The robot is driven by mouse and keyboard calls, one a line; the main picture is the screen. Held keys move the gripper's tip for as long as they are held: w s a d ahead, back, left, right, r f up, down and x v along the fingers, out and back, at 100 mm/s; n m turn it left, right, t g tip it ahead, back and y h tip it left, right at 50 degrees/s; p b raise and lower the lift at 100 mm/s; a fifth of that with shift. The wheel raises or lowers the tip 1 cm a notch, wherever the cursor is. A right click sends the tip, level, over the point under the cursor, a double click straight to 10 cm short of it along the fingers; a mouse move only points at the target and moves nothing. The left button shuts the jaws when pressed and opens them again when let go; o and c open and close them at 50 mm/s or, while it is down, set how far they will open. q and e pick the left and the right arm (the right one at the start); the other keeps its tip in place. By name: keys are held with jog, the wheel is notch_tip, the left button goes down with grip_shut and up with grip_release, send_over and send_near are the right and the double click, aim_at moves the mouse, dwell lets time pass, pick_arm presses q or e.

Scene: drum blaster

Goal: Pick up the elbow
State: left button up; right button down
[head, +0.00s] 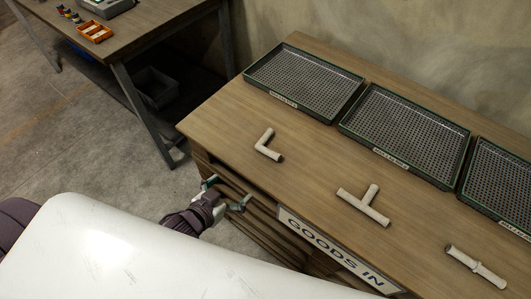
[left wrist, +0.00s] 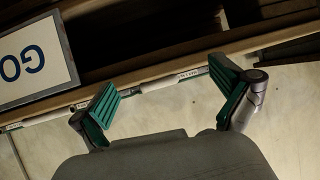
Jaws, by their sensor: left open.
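The elbow (head: 269,145) is a pale, L-shaped pipe piece lying on the wooden table, left of the other pipe pieces. My left gripper (head: 226,192) is at the table's front side, below and left of the elbow, apart from it. In the left wrist view the left gripper (left wrist: 165,92) has its two green-padded fingers spread wide with nothing between them. My right gripper is not in view.
A T-shaped pipe (head: 364,205) and a straight pipe piece (head: 475,265) lie further right on the table. Several mesh trays (head: 277,93) line the back. A "GOODS IN" sign (head: 333,251) is on the front. Another table (head: 131,40) stands at upper left.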

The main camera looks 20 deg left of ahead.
pick_arm(q)
jog(key=t, duration=0.1)
send_near(265, 151)
jog(key=w+f, duration=0.1)
jog(key=w+f+h, duration=0.1)
jog(key=shift+w+d+f+b, duration=0.1)
jog(key=shift+w+f+b, duration=0.05)
jog(key=shift+w+b, duration=0.2)
jog(key=shift+r+x, duration=0.15)
jog(key=shift+x, duration=1.4)
jog(key=shift+r+x, duration=0.15)
jog(key=shift+x, duration=1.35)
jog(key=shift+w, duration=0.1)
jog(key=shift+c, duration=0.2)
jog(key=c, duration=0.8)
jog(key=shift+c, duration=0.5)
jog(key=shift+r, duration=0.15)
